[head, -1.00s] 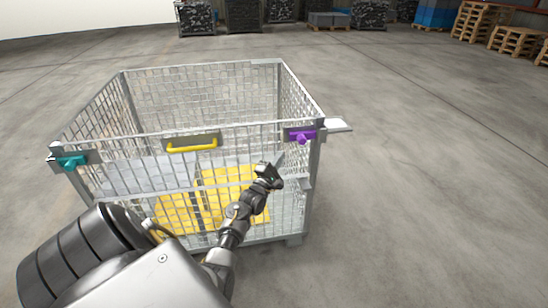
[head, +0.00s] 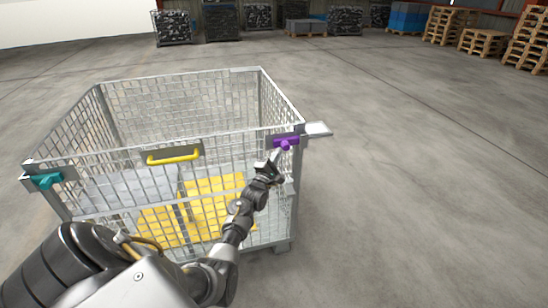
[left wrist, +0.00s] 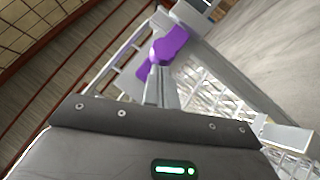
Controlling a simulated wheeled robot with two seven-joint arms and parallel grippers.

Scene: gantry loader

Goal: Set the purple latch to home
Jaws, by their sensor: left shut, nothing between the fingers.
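The purple latch (head: 286,143) sits on a grey plate at the top right front corner of the wire mesh crate (head: 187,200). It also shows in the left wrist view (left wrist: 168,46), straight ahead of my fingers. My left gripper (head: 275,156) is shut and empty, its tips just below and left of the latch. In the left wrist view the closed fingertips (left wrist: 158,75) overlap the purple latch's lower part; I cannot tell whether they touch it. My right gripper is not in view.
A teal latch (head: 47,180) is on the crate's left front corner and a yellow handle (head: 173,156) at the middle of its front. A flat metal piece (head: 318,129) sticks out right of the purple latch. Yellow panels show through the mesh. The floor to the right is clear.

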